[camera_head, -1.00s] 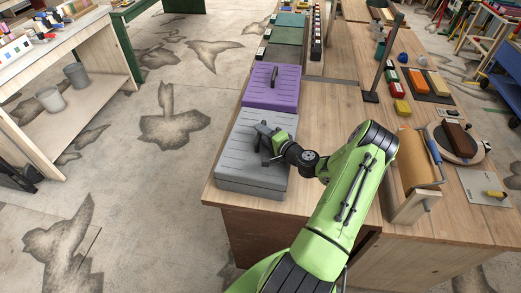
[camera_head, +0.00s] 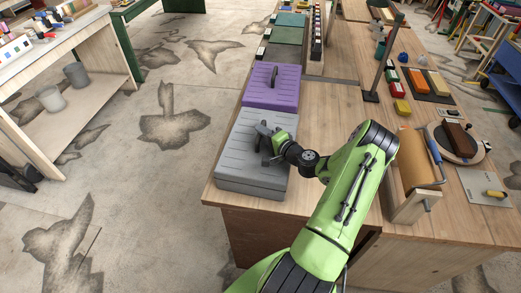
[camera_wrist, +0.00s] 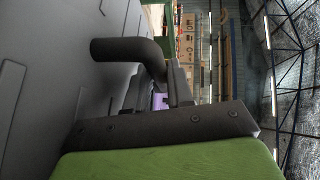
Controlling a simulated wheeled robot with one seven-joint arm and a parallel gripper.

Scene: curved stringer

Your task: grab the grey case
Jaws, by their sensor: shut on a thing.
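The grey case (camera_head: 236,165) lies flat on the near left corner of the wooden workbench, with ribbed grooves on its lid. My gripper (camera_head: 267,137) is over the lid, at the case's handle. In the wrist view the dark curved handle (camera_wrist: 125,50) passes between the fingers of my gripper (camera_wrist: 165,85), which is shut on it. The case's grey lid (camera_wrist: 50,70) fills the left of that view. The case rests on the bench. Part of the handle is hidden by my gripper in the head view.
A purple case (camera_head: 272,88) lies directly behind the grey case. A brown paper roll (camera_head: 417,160) on a stand is to the right of my arm. A dark upright post (camera_head: 384,60) stands farther back. Bare bench top (camera_head: 330,110) lies between the cases and the post.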

